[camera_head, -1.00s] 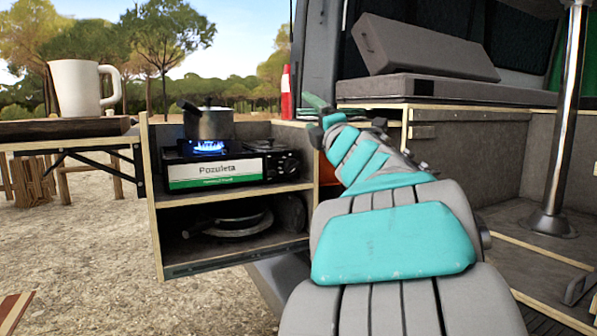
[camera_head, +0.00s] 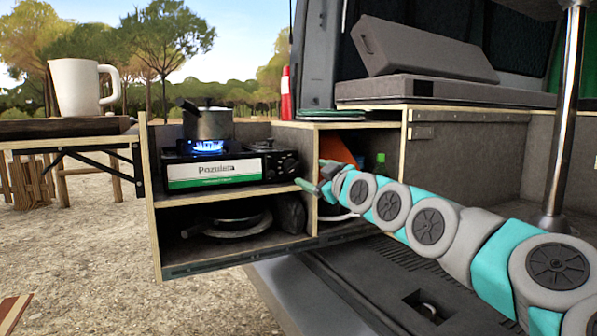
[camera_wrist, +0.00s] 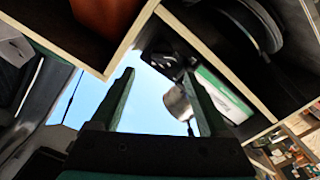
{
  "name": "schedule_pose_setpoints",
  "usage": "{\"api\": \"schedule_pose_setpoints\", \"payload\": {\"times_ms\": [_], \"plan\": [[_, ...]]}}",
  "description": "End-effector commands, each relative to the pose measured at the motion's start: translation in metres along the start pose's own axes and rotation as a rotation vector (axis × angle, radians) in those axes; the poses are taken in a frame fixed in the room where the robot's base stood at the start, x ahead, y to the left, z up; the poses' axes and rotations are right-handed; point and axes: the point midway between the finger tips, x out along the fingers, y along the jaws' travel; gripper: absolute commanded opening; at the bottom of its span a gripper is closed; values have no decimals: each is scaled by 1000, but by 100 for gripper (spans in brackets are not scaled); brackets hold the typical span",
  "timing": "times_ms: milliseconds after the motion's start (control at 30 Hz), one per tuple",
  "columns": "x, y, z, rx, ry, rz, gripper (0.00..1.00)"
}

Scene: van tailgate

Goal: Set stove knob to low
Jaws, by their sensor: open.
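The camping stove (camera_head: 215,172) stands on the upper shelf of the wooden kitchen box, with a blue flame lit under a metal pot (camera_head: 208,123). The stove's dark control end (camera_head: 289,165) faces out at its right; the knob is too small to read its setting. My gripper (camera_head: 309,172) is open and empty, just right of and in front of that end, apart from it as far as I can tell. In the wrist view, my gripper (camera_wrist: 158,73) has spread fingers with sky between them. The stove (camera_wrist: 222,95) and pot (camera_wrist: 178,103) show tilted near the right finger.
The box's wooden divider (camera_head: 309,190) stands close to my gripper. Pans (camera_head: 228,226) lie on the lower shelf. An orange item (camera_head: 335,148) and a green bottle (camera_head: 380,163) sit in the right compartment. A white mug (camera_head: 76,88) stands on the left table.

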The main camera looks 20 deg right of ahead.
Motion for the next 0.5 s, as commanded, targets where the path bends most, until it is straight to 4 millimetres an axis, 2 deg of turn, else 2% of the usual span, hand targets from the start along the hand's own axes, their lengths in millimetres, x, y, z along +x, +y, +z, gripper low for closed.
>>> {"api": "schedule_pose_setpoints", "payload": {"times_ms": [167,500], "plan": [[10,-5,2,13,0,-14,79],[54,-5,0,11,1,-12,79]]}}
